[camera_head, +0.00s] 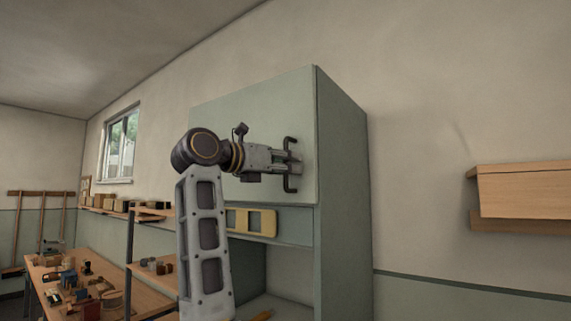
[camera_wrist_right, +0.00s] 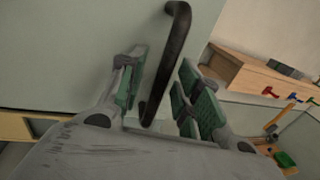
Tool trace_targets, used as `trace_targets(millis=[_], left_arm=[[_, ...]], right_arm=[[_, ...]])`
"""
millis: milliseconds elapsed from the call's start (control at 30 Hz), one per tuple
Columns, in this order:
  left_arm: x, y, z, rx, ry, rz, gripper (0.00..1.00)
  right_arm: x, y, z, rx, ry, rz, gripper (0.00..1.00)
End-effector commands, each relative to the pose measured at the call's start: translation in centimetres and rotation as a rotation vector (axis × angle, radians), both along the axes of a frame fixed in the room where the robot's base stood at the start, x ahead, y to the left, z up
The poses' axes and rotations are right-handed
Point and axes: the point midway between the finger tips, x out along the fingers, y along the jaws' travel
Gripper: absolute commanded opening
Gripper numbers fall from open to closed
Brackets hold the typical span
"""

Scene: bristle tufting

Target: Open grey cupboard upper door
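The grey cupboard (camera_head: 342,180) stands ahead of me in the head view. Its upper door (camera_head: 290,105) looks shut, with a dark upright bar handle (camera_head: 290,182) near its right edge. My right gripper (camera_head: 296,163) is at this handle. In the right wrist view the handle (camera_wrist_right: 172,62) passes between the green-padded fingers of my right gripper (camera_wrist_right: 163,95). A gap shows between the fingers and the handle, so the gripper is open around it. My left gripper is in neither view.
Below the door is an open cupboard space with a yellow slotted piece (camera_head: 250,221) at its top. A wooden wall shelf (camera_head: 520,190) is at the right. A workbench (camera_head: 110,290) with small items is at the lower left. The wall between cupboard and shelf is clear.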

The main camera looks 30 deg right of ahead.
Motion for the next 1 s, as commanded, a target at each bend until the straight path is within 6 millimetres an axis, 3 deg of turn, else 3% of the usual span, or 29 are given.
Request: trace_targets(millis=[133,400,1000], left_arm=[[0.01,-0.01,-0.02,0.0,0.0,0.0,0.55],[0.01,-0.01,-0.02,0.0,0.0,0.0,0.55],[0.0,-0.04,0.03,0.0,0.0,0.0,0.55]], right_arm=[[0.0,0.0,-0.02,0.0,0.0,0.0,0.34],[0.0,0.02,-0.01,0.0,0.0,0.0,0.0],[-0.11,0.02,-0.03,0.001,0.0,0.0,0.0]])
